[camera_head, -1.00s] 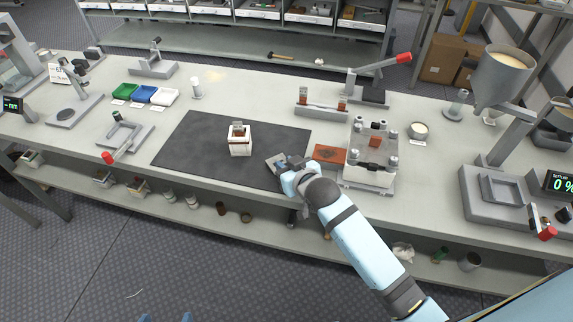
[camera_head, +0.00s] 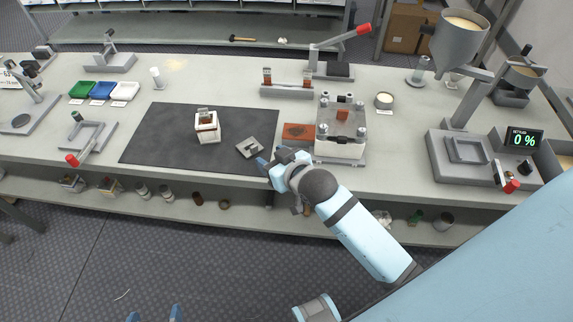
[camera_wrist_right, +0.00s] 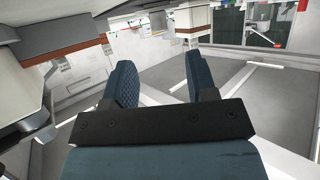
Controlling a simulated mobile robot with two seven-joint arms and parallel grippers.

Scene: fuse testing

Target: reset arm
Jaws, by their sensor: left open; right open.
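My right gripper (camera_head: 271,163) is at the front edge of the bench, by the lower right corner of the dark mat (camera_head: 165,140). Its arm comes in from the right. In the right wrist view its two dark fingers (camera_wrist_right: 160,78) are spread with nothing between them. My left gripper (camera_head: 155,314) shows only as two separate blue fingertips at the bottom edge, over the floor and away from the bench. A small grey plate (camera_head: 249,147) lies flat on the mat just beyond the right gripper. A white box-shaped fuse (camera_head: 207,129) stands on the mat further left.
A brown-red board (camera_head: 299,132) and a clear-topped test fixture (camera_head: 341,138) stand right of the mat. A red-handled lever stand (camera_head: 318,62) is behind. A hopper (camera_head: 460,42) and a display reading 0 % (camera_head: 523,139) are at the right. The floor in front is open.

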